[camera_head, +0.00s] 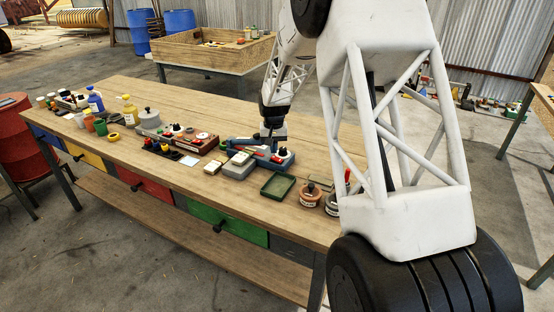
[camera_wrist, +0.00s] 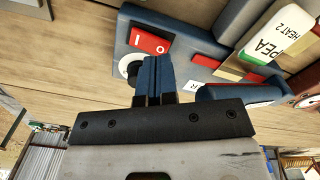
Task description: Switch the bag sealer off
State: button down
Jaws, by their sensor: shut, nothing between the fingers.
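The bag sealer (camera_head: 238,168) is a blue-grey unit on the workbench. In the wrist view its blue body (camera_wrist: 192,52) carries a red rocker switch (camera_wrist: 152,40) marked I and O. A round white dial (camera_wrist: 125,66) sits beside the switch, partly hidden by my fingers. My gripper (camera_wrist: 157,62) is shut and empty, its blue fingertips close to the switch and dial. I cannot tell whether they touch, nor which side of the rocker is pressed in. In the head view my gripper (camera_head: 270,139) is over the sealer, and the switch is too small to make out.
A green tray (camera_head: 277,186) and small labelled pots (camera_head: 307,195) stand in front and to the right. A white packet labelled PEA (camera_wrist: 282,35) lies by the sealer. Bottles, blocks and a red-buttoned unit (camera_head: 200,141) crowd the bench to the left. The bench's front strip is bare.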

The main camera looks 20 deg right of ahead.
aim_at(274, 157)
jog(key=shift+f, duration=1.25)
dwell(1.4)
jog(key=shift+r, duration=3.5)
